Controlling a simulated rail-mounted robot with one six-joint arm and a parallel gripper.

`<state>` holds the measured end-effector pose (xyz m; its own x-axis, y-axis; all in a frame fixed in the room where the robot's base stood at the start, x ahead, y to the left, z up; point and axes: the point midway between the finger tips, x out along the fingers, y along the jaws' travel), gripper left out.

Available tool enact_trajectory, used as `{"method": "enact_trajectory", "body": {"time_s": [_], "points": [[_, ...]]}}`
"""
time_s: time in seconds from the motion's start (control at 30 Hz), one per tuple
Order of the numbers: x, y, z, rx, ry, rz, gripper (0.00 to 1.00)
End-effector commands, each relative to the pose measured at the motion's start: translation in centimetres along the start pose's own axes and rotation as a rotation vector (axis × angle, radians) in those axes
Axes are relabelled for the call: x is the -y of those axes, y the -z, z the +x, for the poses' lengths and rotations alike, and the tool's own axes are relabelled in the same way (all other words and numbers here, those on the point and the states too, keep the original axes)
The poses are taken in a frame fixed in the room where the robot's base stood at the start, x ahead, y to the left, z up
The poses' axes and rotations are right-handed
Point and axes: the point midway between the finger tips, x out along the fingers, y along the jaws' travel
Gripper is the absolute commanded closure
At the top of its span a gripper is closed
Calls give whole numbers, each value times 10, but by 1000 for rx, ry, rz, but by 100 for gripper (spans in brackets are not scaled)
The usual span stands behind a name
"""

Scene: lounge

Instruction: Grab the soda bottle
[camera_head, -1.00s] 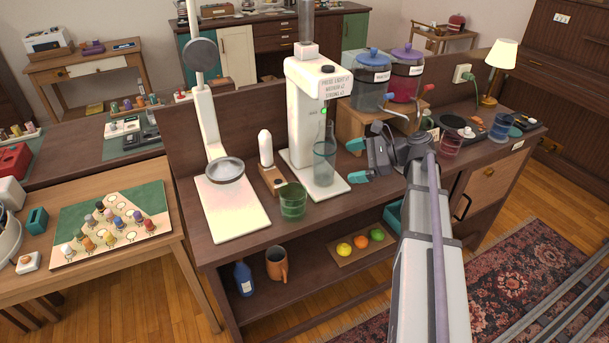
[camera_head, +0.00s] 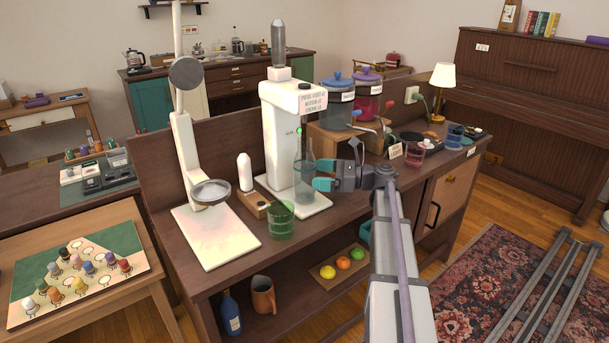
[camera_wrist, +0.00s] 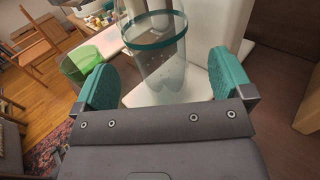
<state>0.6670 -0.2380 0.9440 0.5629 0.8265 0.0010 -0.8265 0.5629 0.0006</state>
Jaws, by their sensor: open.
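The soda bottle (camera_head: 304,178) is clear glass and stands upright on the white base of the soda machine (camera_head: 281,130). In the wrist view the bottle (camera_wrist: 160,52) has a teal band and stands just ahead of the fingers, roughly centred between them. My gripper (camera_head: 324,175) has teal fingertips and is open, at the right side of the bottle in the head view. In the wrist view my gripper (camera_wrist: 164,82) shows its fingers spread to either side of the bottle. I cannot tell whether either finger touches the glass.
A green glass (camera_head: 281,221) stands left of the bottle, also showing in the wrist view (camera_wrist: 82,64). A white bottle on a wooden block (camera_head: 252,205) is beside the machine. Two dispensers (camera_head: 337,102) stand behind on a wooden stand. A pink glass (camera_head: 414,154) is right.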

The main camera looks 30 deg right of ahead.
Motion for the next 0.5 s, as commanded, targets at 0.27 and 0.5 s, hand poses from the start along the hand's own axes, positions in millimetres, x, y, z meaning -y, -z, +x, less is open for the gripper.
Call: {"method": "enact_trajectory", "body": {"time_s": [0.27,0.5], "points": [[-1,2,46,0,-2,0,2],[-1,2,49,-1,-1,-1,4]]}}
